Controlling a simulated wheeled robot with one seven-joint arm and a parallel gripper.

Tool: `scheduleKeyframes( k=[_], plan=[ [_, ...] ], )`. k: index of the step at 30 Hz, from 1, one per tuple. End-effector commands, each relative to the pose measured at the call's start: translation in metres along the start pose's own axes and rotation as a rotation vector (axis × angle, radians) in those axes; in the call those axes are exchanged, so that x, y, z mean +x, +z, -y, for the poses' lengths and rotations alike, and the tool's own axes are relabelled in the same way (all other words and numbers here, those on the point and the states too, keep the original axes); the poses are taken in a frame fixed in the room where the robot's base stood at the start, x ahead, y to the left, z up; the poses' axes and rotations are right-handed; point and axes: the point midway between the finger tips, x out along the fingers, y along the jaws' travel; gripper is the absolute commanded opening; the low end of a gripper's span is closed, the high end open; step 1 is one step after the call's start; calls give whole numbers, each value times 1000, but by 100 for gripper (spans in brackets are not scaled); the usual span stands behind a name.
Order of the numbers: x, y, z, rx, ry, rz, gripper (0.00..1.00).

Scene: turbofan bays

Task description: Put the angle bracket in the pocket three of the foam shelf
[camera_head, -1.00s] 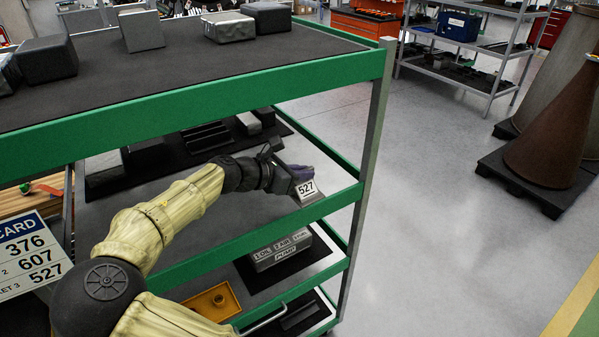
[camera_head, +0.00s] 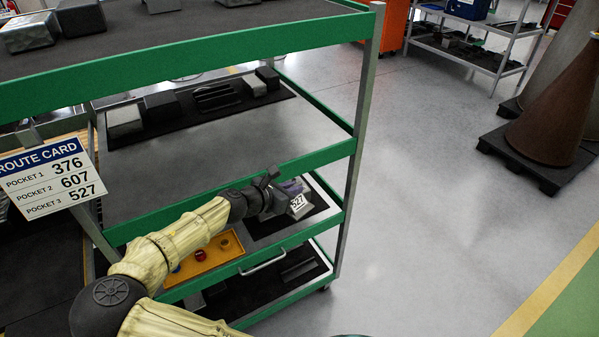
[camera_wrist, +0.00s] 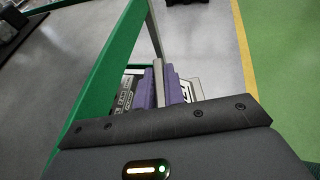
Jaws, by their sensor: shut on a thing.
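My gripper (camera_head: 283,196) is shut on the angle bracket (camera_wrist: 159,82), which shows as a grey plate between the purple fingers in the wrist view. A white tag reading 527 (camera_head: 297,203) hangs at the held piece in the head view. The bracket's full shape is hidden by the gripper. The gripper is at the right end of the green cart, in front of a lower shelf with a dark mat (camera_head: 318,205). I cannot make out pocket three or tell for sure which surface is the foam shelf. The route card (camera_head: 50,175) lists pocket 3 as 527.
The cart's green middle rail (camera_head: 315,164) and grey right post (camera_head: 352,120) are close to my gripper. A yellow tray (camera_head: 222,262) with small parts is on the lower shelf. In the wrist view a labelled grey block (camera_wrist: 124,96) lies below. Open floor extends right.

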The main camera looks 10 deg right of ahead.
Motion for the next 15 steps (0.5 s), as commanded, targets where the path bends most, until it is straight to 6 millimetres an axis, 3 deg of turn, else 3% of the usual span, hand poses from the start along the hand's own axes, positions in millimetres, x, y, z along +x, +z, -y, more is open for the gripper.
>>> scheduleKeyframes(
  k=[9, 15],
  plan=[
    [23, -87, 6, -59, 121, -9, 0],
    [46, -161, 35, -105, 239, -10, 0]
  ],
)
